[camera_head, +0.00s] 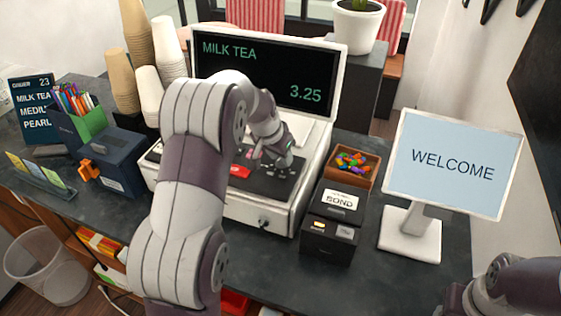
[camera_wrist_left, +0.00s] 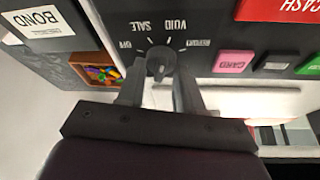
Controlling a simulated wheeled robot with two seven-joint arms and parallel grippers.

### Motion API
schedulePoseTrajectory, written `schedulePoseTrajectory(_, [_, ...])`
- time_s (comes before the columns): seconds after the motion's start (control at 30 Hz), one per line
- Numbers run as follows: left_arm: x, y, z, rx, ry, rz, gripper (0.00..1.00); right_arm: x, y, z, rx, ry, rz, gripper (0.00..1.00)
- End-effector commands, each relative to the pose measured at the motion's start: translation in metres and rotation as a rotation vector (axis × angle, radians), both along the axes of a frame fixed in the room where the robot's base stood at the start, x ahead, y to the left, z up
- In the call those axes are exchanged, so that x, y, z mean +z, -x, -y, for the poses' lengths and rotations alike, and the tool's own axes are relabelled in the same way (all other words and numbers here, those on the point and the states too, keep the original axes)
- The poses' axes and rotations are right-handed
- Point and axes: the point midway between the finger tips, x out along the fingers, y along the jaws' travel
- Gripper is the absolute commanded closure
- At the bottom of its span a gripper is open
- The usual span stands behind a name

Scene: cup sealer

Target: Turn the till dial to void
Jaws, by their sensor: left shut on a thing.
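The till (camera_head: 262,205) stands on the dark counter, its screen (camera_head: 270,75) reading MILK TEA and 3.25. My left gripper (camera_head: 275,165) is over the till's dark key panel in the head view, and hides the dial there. In the left wrist view the dark round dial (camera_wrist_left: 159,62) sits on the panel, with the labels OFF, SALE, VOID (camera_wrist_left: 175,25) and REFUND around it, shown upside down. My left gripper (camera_wrist_left: 159,92) has its two fingers on either side of the dial and is shut on it. Which label the dial points to is unclear.
A red CASH key (camera_wrist_left: 280,10) and a pink CARD key (camera_wrist_left: 233,62) lie near the dial. A wooden tray of sweets (camera_head: 350,168) and a black BOND box (camera_head: 333,220) stand right of the till, before the WELCOME sign (camera_head: 452,160). Paper cups stand left.

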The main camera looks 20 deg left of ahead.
Motion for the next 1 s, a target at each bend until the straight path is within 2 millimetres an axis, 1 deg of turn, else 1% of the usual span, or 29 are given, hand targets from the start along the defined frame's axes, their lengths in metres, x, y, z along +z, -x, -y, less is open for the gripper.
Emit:
schedulePoseTrajectory(0.03, [-0.004, -0.001, -0.001, -0.021, -0.001, 0.004, 0.95, -0.009, 0.0, 0.0, 0.0, 0.0, 0.0, 0.57])
schedulePoseTrajectory(0.23, [-0.001, -0.001, -0.001, -0.091, -0.002, 0.003, 0.95, -0.018, 0.0, 0.0, 0.0, 0.0, 0.0, 0.57])
schedulePoseTrajectory(0.43, [0.001, -0.001, -0.001, -0.123, -0.002, 0.002, 0.95, -0.021, 0.0, 0.0, 0.0, 0.0, 0.0, 0.57])
schedulePoseTrajectory(0.8, [0.001, -0.001, -0.001, -0.126, -0.002, 0.002, 0.95, -0.021, 0.0, 0.0, 0.0, 0.0, 0.0, 0.57])
schedulePoseTrajectory(0.83, [0.001, -0.001, -0.001, -0.126, -0.002, 0.002, 0.58, -0.021, 0.0, 0.0, 0.0, 0.0, 0.0, 0.57])
schedulePoseTrajectory(0.87, [0.001, -0.001, -0.001, -0.126, -0.002, 0.001, 0.48, -0.021, 0.0, 0.0, 0.0, 0.0, 0.0, 0.57])
schedulePoseTrajectory(0.9, [0.001, 0.0, -0.001, -0.126, -0.002, 0.001, 0.41, -0.021, 0.0, 0.0, 0.0, 0.0, 0.0, 0.57])
schedulePoseTrajectory(1.0, [0.001, 0.0, -0.001, -0.126, -0.002, 0.0, 0.41, -0.021, 0.0, 0.0, 0.0, 0.0, 0.0, 0.57])
